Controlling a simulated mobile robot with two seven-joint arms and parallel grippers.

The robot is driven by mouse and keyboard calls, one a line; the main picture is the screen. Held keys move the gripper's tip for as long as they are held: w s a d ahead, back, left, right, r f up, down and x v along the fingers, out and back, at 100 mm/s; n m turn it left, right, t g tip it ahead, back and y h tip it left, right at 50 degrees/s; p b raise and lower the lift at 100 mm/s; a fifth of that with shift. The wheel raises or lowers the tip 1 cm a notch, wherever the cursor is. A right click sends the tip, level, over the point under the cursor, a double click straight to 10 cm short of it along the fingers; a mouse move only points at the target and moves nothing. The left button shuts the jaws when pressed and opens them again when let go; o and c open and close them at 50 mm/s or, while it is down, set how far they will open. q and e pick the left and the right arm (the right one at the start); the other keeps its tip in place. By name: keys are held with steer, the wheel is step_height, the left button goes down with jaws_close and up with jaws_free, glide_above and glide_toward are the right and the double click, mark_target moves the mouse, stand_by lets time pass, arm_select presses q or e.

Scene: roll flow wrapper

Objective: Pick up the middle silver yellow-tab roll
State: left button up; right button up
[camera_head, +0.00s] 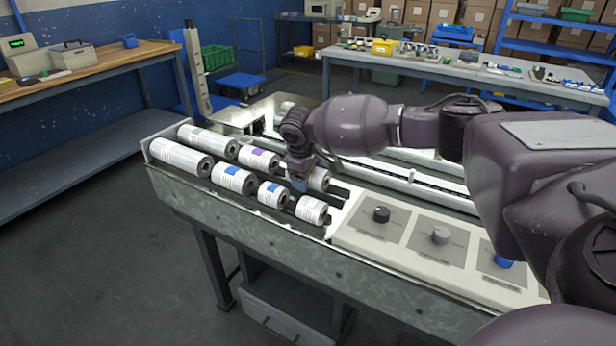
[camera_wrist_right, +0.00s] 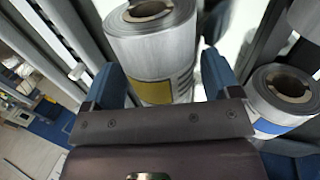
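In the right wrist view a silver roll with a yellow tab (camera_wrist_right: 152,60) lies between the two blue fingers of my right gripper (camera_wrist_right: 160,85). The fingers are spread wide, one on each side of the roll, with a gap visible on the right side. In the head view my right gripper (camera_head: 300,184) points down over the tray of rolls, and a roll (camera_head: 319,179) shows partly behind it; its tab is hidden there. Another silver roll with a blue tab (camera_wrist_right: 284,95) is to the right in the wrist view. My left gripper is not in view.
A control panel with knobs (camera_head: 440,237) is to the right. Workbenches stand further back.

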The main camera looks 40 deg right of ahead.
steer(key=c, duration=1)
steer(key=shift+o, duration=0.2)
